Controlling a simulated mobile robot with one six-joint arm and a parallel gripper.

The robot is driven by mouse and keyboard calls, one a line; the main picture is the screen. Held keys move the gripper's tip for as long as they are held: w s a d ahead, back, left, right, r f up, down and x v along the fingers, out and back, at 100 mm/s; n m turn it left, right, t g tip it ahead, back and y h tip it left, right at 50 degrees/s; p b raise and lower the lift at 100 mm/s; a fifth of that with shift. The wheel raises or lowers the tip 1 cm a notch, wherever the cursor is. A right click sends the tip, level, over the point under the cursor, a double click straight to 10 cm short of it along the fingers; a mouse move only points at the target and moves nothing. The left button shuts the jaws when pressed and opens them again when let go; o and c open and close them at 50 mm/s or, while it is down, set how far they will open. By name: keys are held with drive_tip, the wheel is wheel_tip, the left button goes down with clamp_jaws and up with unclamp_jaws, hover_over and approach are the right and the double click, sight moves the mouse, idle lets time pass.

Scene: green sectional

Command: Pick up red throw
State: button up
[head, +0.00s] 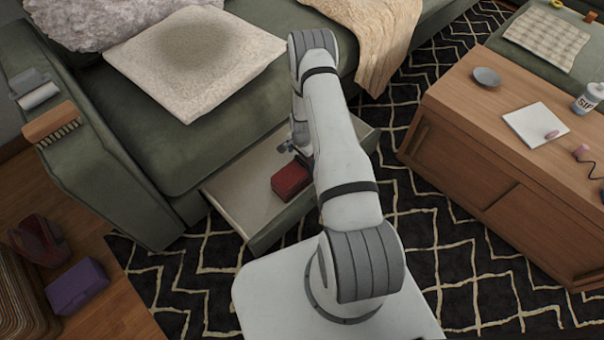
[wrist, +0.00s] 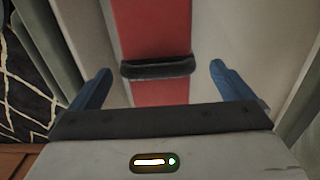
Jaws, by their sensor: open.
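A small, dark red, block-shaped thing (head: 290,181), which I take to be the red throw, lies in the open drawer under the green sofa. My arm partly covers its right side in the head view. In the wrist view red surface (wrist: 160,93) shows between and beyond the fingers, crossed by a dark bar (wrist: 158,67) that I cannot identify. My gripper (wrist: 161,72) is open, with its blue fingers apart on either side of the red. It appears to be above the drawer; contact cannot be seen. In the head view the gripper is mostly hidden by the arm.
The pale drawer (head: 237,190) has raised walls around the red thing. The green sofa (head: 140,135) stands close behind, with a cream cushion (head: 200,60) on it. A wooden low table (head: 450,100) stands to the right. Patterned rug (head: 185,275) lies in front.

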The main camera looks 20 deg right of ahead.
sight(303, 167)
drive_tip(key=f+b, duration=0.1)
drive_tip(key=f, duration=0.4)
drive_tip(key=f+b, duration=0.1)
drive_tip(key=f, duration=0.1)
drive_tip(key=shift+s+d+f+b, duration=0.2)
drive_tip(key=shift+d+f+b, duration=0.1)
drive_tip(key=shift+f+b, duration=0.1)
drive_tip(key=shift+c, duration=0.4)
drive_tip(key=shift+r, duration=0.1)
drive_tip(key=c, duration=1)
